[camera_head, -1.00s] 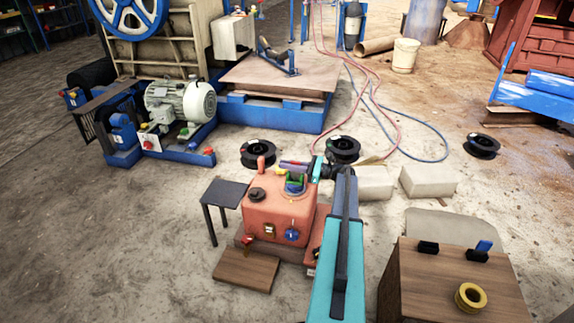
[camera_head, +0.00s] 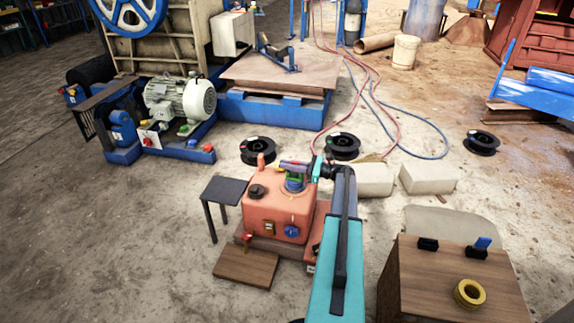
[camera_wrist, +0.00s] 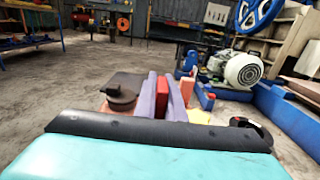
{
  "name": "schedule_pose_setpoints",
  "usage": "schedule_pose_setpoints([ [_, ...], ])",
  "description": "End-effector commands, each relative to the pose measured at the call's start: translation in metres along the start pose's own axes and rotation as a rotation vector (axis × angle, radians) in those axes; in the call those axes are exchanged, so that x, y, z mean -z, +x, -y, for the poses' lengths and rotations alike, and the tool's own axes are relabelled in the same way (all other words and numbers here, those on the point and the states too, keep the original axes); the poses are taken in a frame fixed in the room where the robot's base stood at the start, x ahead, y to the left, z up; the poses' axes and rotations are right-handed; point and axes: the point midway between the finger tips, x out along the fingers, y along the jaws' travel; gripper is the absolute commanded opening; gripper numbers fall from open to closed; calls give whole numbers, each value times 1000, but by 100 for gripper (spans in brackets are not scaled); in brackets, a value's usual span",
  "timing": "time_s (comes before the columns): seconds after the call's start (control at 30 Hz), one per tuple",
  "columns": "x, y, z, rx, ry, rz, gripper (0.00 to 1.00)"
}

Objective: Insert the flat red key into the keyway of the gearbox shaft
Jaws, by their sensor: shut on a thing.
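My gripper (camera_head: 294,167) is above the top of the orange-red gearbox (camera_head: 279,220). In the wrist view, its two purple fingers (camera_wrist: 160,97) are shut on a flat red piece, the red key (camera_wrist: 162,97). In the head view the key is too small to tell from the fingers. A small green and blue upright part (camera_head: 295,183), apparently the gearbox shaft, stands on the gearbox top right under my gripper. The keyway is hidden in both views. I cannot tell whether the key touches the shaft.
A black cap (camera_head: 257,191) and a red handle (camera_head: 261,160) stand on the gearbox near my gripper. A dark small table (camera_head: 225,190) is at its left. A wooden box (camera_head: 420,280) with a yellow ring (camera_head: 469,293) stands at the right. Open floor lies at left.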

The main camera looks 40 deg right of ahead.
Motion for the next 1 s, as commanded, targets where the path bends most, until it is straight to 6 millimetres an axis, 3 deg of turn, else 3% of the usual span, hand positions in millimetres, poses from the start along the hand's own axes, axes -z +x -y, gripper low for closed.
schedule_pose_setpoints([
  [0.77,8,0,0,0,0,-1,0],
  [0.8,8,0,0,0,0,-1,16],
  [0.9,8,0,0,0,0,-1,31],
  [1.0,8,0,0,0,0,0,31],
])
